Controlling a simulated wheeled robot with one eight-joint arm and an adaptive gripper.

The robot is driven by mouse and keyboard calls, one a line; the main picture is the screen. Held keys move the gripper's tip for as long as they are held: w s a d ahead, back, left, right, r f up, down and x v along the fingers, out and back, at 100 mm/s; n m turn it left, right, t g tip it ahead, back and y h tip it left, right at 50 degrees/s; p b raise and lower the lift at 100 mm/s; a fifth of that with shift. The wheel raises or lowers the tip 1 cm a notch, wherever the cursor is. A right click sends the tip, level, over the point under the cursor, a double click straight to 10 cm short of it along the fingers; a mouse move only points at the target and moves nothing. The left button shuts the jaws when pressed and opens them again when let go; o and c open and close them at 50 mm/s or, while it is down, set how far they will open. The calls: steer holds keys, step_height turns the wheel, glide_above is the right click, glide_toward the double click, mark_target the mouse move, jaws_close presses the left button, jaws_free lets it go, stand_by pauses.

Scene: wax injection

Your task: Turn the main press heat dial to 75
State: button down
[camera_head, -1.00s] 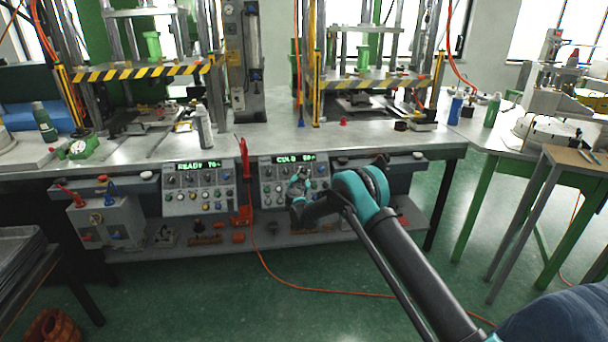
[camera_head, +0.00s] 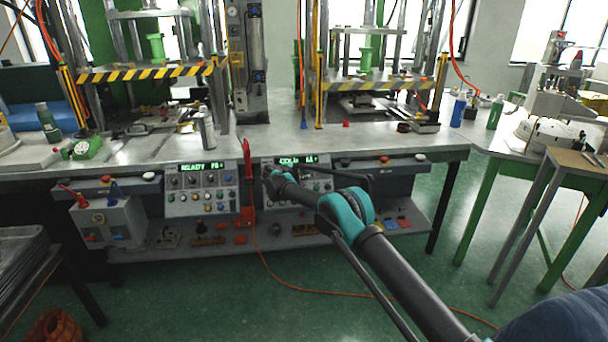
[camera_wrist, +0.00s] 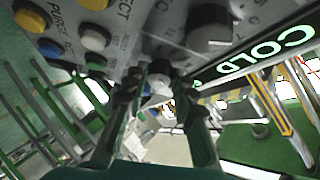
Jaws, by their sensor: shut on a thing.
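The right control panel (camera_head: 285,194) is on the bench front, with a green display (camera_head: 298,160) that reads COLD and a number too blurred to read surely. My gripper (camera_head: 272,176) is at the upper left of this panel and hides part of its dials. In the wrist view my gripper (camera_wrist: 160,90) is shut on a small dial (camera_wrist: 160,82), mostly hidden between the two fingers. A dark dial (camera_wrist: 210,30) is beside it, and the display (camera_wrist: 262,55) shows COLD at the right.
A left control panel (camera_head: 202,190) has its own lit display. A red-handled tool (camera_head: 247,160) stands between the panels. Yellow, white and blue buttons (camera_wrist: 95,40) are close to my fingers. A shelf with small parts runs below; the green floor in front is open.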

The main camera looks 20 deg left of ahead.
steer(key=shift+m+g, duration=0.4)
steer(key=shift+m, duration=0.2)
steer(key=c, duration=1.2)
jaws_free()
steer(key=v, duration=1.1)
steer(key=shift+s+a+r, duration=0.15)
steer(key=shift+s+a, duration=0.1)
steer(key=shift+s, duration=0.1)
